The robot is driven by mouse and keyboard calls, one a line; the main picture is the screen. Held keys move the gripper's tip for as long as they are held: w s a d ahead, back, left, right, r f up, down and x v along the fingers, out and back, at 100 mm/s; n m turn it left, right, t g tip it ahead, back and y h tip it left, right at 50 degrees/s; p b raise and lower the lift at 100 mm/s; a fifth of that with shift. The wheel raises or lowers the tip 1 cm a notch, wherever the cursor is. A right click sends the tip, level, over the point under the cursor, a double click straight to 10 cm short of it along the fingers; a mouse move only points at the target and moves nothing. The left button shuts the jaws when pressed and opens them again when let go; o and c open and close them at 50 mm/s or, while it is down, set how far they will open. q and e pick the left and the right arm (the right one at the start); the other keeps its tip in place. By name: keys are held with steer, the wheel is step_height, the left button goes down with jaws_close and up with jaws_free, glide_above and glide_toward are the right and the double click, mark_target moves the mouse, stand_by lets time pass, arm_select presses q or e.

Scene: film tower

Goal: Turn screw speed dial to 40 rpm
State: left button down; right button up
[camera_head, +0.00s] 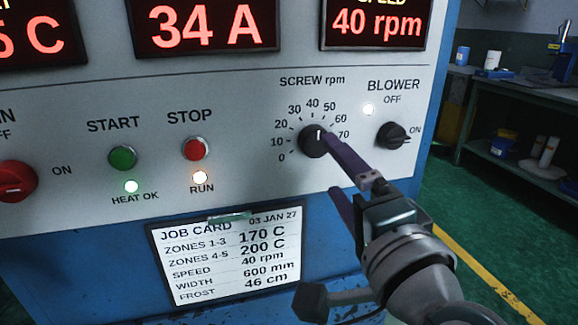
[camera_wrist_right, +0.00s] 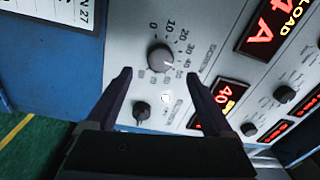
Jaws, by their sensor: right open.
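The black screw speed dial (camera_head: 313,142) sits on the grey panel under "SCREW rpm". Its white pointer line points nearly straight up, close to the 40 mark. The speed display (camera_head: 377,24) above reads 40 rpm in red. My right gripper (camera_head: 334,167) is open and empty just right of and below the dial, one fingertip overlapping the dial's right edge. In the right wrist view the dial (camera_wrist_right: 160,57) shows beyond and between the two fingertips (camera_wrist_right: 158,77), not gripped. Whether a finger touches it I cannot tell. My left gripper is out of view.
The blower knob (camera_head: 392,135) is close right of the dial. The green START button (camera_head: 122,157) and red STOP button (camera_head: 196,149) are to the left. A job card (camera_head: 228,255) hangs below, listing speed 40 rpm. A workbench (camera_head: 520,110) stands at the right.

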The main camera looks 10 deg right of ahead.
steer(key=shift+s, duration=1.55)
